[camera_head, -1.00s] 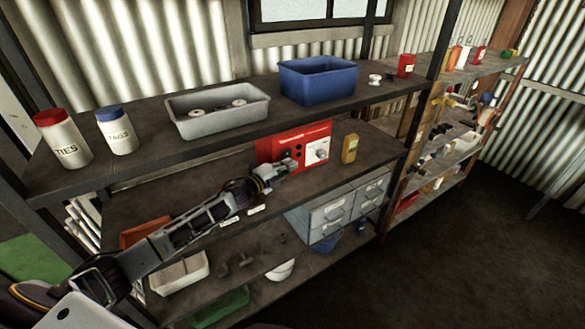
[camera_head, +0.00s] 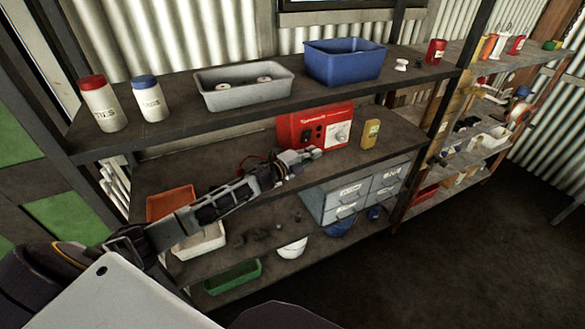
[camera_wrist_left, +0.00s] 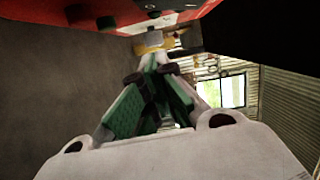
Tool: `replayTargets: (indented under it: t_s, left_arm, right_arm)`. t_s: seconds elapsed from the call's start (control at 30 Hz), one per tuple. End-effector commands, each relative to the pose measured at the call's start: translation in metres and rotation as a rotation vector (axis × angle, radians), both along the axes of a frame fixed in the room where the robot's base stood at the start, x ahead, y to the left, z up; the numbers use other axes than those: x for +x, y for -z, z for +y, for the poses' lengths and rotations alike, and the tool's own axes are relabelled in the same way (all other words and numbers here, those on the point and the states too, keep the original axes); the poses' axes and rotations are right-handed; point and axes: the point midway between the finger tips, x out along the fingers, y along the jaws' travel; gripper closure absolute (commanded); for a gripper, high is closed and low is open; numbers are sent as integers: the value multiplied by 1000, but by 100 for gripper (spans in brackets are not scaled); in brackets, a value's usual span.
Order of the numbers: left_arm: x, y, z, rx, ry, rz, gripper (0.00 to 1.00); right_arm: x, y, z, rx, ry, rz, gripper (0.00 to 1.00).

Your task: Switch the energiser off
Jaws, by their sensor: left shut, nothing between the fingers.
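The energiser (camera_head: 312,133) is a red box with a pale panel and a round knob (camera_head: 340,133), standing on the middle shelf. A dark switch-like part (camera_head: 306,136) shows left of the panel. My left gripper (camera_head: 314,153) is shut and empty, just in front of the energiser's lower front; I cannot tell whether it touches. In the left wrist view the gripper's green-padded fingers (camera_wrist_left: 152,62) are together, and the energiser's red face (camera_wrist_left: 75,20) fills the top left, with dark parts on it. My right gripper is not in view.
A yellow box (camera_head: 370,133) stands right of the energiser. The upper shelf (camera_head: 230,118) overhangs, holding a grey tray (camera_head: 243,96), a blue bin (camera_head: 345,73) and two jars. Grey drawers (camera_head: 345,205) stand below. An orange tray (camera_head: 170,203) sits left on the middle shelf.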

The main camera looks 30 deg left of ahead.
Motion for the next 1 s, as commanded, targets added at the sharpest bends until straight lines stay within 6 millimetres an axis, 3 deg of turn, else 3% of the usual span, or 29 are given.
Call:
replayTargets:
  t_s: [0.5, 1.0]
  left_arm:
    - [-19, 2, 8, 0, 0, 1, 100]
    - [-50, 4, 22, 0, 1, 1, 100]
  right_arm:
    - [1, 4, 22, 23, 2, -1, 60]
    - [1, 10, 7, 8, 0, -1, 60]
